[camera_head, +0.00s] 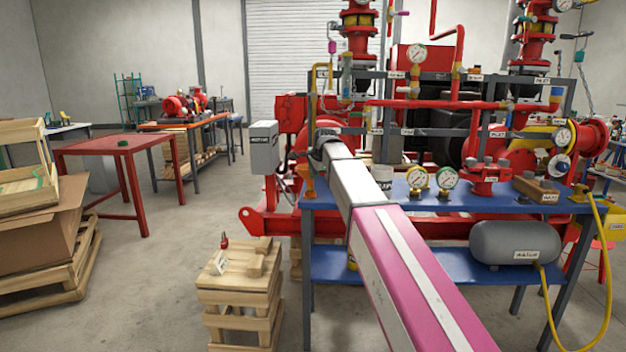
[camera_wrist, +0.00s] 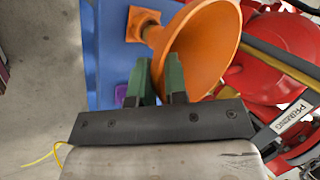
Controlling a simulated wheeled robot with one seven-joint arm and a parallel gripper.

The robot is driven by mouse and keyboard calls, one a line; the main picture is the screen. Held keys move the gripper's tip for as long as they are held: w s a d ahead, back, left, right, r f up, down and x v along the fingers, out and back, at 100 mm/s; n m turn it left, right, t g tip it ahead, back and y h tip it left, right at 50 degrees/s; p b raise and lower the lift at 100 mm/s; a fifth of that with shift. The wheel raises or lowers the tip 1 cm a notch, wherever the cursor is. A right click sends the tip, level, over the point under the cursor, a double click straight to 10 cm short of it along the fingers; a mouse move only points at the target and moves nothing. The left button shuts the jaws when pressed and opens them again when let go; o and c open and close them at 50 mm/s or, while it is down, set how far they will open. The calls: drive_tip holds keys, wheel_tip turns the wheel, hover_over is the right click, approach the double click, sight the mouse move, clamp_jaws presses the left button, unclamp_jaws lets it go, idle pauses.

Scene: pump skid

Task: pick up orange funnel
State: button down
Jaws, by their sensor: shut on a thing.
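The orange funnel (camera_wrist: 203,45) shows in the wrist view, its wide cone toward my gripper and its narrow end to the upper left. My gripper (camera_wrist: 158,72) has green fingers shut on the funnel's near rim. The cone lies partly behind the fingers, so the exact contact is hidden. In the head view, a small orange part (camera_head: 309,183) shows at the left end of the blue bench, beside my arm. My arm hides most of that spot and the gripper there.
The blue bench (camera_head: 455,221) carries gauges (camera_head: 417,177), a red flanged fitting (camera_head: 487,178) and a grey tank (camera_head: 514,242) below its top. Red pump piping stands close behind. A wooden crate (camera_head: 240,290) stands on the floor at left; open floor lies left of it.

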drive_tip(key=s+a+r, duration=0.4)
drive_tip(key=s+r, duration=0.4)
drive_tip(key=s, duration=0.2)
drive_tip(key=shift+s+a+r, duration=0.2)
drive_tip(key=shift+s, duration=0.15)
